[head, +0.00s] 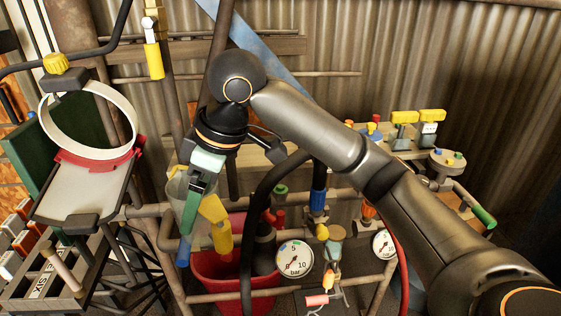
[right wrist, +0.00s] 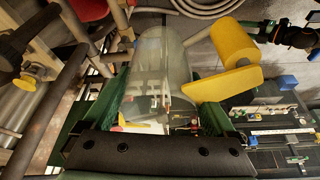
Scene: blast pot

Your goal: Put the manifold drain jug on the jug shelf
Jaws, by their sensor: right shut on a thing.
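My right gripper (head: 197,196) has green fingers and reaches in over the pipework in the head view. It is shut on the manifold drain jug (head: 178,194), a clear greyish vessel with a yellow handle (head: 216,222). In the right wrist view the jug (right wrist: 160,62) lies between the two fingers, with its yellow handle to the right. The jug is beside and partly above the red bucket in the head view; whether it touches anything is unclear. I cannot tell for certain which surface is the jug shelf. My left gripper is not in view.
A red bucket (head: 210,266) stands low among pipes. Pressure gauges (head: 295,259) and valves are right of it. A pale plate (head: 80,190) with a white ring (head: 88,90) and red clamp is at left. A bench (head: 400,148) with coloured fittings lies back right.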

